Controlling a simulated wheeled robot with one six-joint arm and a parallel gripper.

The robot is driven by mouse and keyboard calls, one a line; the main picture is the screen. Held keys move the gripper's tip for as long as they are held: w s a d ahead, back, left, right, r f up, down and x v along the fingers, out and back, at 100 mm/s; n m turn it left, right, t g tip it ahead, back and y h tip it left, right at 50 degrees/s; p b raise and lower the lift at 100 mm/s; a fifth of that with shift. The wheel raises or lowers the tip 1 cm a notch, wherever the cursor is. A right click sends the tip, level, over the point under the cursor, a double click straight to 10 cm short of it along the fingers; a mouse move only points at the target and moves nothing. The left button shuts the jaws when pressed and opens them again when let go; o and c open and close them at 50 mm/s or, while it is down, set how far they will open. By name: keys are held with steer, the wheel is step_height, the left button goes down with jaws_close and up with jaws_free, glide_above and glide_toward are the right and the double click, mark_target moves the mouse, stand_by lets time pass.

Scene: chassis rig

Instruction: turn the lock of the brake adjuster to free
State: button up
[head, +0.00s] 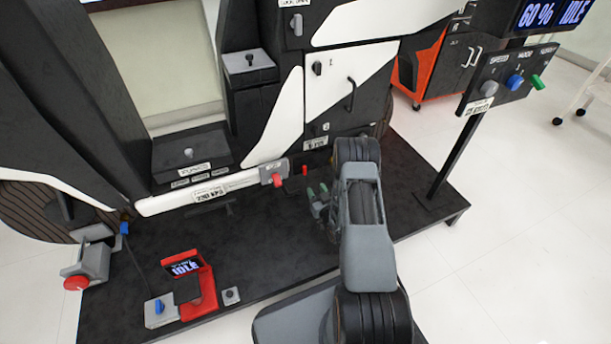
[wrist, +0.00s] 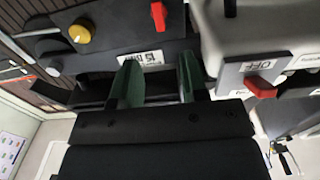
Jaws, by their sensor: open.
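A black unit (wrist: 115,25) with a yellow knob (wrist: 80,32), a red lever (wrist: 158,15) and a white label (wrist: 140,58) is at the top of the wrist view. It may be the brake adjuster, but I cannot read the label. A small red peg (head: 305,170), perhaps the same lever, shows low on the machine in the head view. My gripper (head: 317,192) is low in front of the machine, just below that peg.
A grey block (wrist: 235,80) marked OFF with a red handle (wrist: 260,87) is close right of my fingers. The head view shows a red handle (head: 278,180) at the white bar's end. A red stand (head: 203,287) with an IDLE screen is on the black platform (head: 260,255).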

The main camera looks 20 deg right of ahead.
mark_target(305, 171)
steer(key=w+b, duration=0.3)
steer(key=w, duration=0.7)
steer(key=shift+w, duration=0.2)
jaws_close()
